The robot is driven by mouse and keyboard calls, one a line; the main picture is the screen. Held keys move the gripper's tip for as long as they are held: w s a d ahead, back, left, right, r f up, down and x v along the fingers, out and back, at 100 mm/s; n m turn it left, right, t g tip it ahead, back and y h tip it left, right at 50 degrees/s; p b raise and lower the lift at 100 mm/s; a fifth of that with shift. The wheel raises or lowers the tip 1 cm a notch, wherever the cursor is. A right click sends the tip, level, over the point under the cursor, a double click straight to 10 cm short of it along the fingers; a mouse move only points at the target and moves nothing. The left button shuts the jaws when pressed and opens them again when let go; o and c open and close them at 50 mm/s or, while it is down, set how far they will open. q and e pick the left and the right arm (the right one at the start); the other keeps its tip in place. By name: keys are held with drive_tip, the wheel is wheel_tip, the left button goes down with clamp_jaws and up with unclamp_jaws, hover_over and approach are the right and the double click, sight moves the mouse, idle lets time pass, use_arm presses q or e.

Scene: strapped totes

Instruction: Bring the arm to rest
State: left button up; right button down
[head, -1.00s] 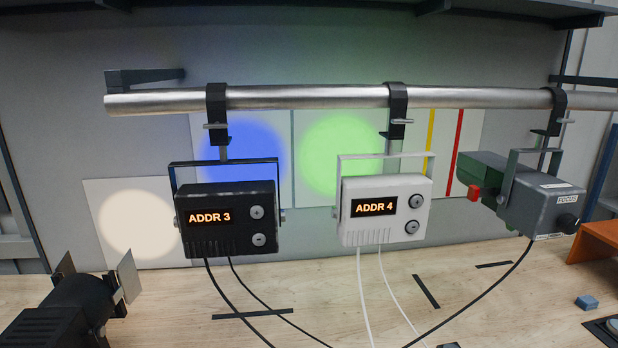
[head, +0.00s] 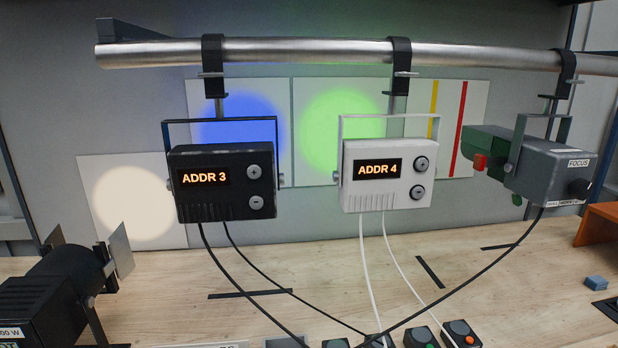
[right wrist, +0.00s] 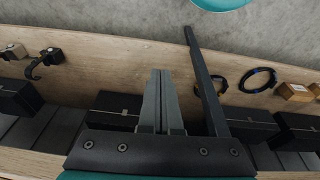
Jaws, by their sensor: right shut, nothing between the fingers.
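My right gripper (right wrist: 162,74) shows only in the right wrist view. Its two fingers lie together with nothing between them, over a wooden surface. Neither of my grippers shows in the head view. There, a black fixture (head: 222,208) reading ADDR 3 and a white fixture (head: 385,204) reading ADDR 4 hang from a metal rail (head: 300,52). No gripper touches either fixture in that view.
A grey fixture (head: 545,172) hangs at the rail's right. A black lamp (head: 45,290) stands at left. Switch boxes (head: 460,334) line the bench's near edge.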

drive_tip(key=s+d+f+b, duration=0.1)
drive_tip(key=s+f+b, duration=0.4)
drive_tip(key=f, duration=0.9)
drive_tip(key=s+d+f+g+b, duration=0.1)
drive_tip(key=s+d+f+b, duration=0.1)
drive_tip(key=s+f+b, duration=0.4)
drive_tip(key=s+f, duration=0.5)
drive_tip(key=f, duration=0.4)
drive_tip(key=shift+s+f+g, duration=0.15)
drive_tip(key=shift+s+g, duration=0.15)
drive_tip(key=shift+s, duration=0.1)
